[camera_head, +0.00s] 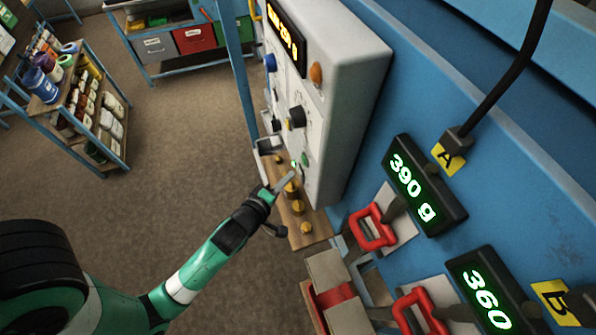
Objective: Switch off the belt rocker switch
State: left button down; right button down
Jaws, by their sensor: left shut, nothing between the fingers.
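The grey control box (345,85) stands at the upper middle, its white front panel turned to the left and seen at a steep angle. Low on that panel is a small green control (305,158); whether it is the belt rocker switch or which way it is set is too small to tell. My left gripper (292,175) reaches up from the lower left, shut and empty, its tips close to the panel's lower part. I cannot tell whether the tips touch it. The right gripper is out of view.
Black knobs (297,117), a blue knob (270,62) and an orange lamp (316,74) sit on the box. A wooden ledge with yellow knobs (297,207) lies below. Red-handled clamps (372,228) and a 390 g display (425,185) are at right.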

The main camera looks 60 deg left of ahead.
pick_arm(q)
jog(key=shift+w, duration=0.2)
jog(key=shift+w+d, duration=0.1)
jog(key=shift+w, duration=0.2)
dwell(0.6)
jog(key=shift+s, duration=0.1)
jog(key=shift+s, duration=0.65)
jog(key=shift+s+a+f+p, duration=0.15)
jog(key=shift+s+p, duration=0.1)
jog(key=shift+s, duration=0.55)
jog(key=shift+s+a+f+p, duration=0.1)
jog(key=shift+s+a+p, duration=0.15)
jog(key=shift+s, duration=0.6)
jog(key=shift+s+a+f+p, duration=0.1)
jog(key=shift+s+p, duration=0.2)
jog(key=shift+s, duration=0.5)
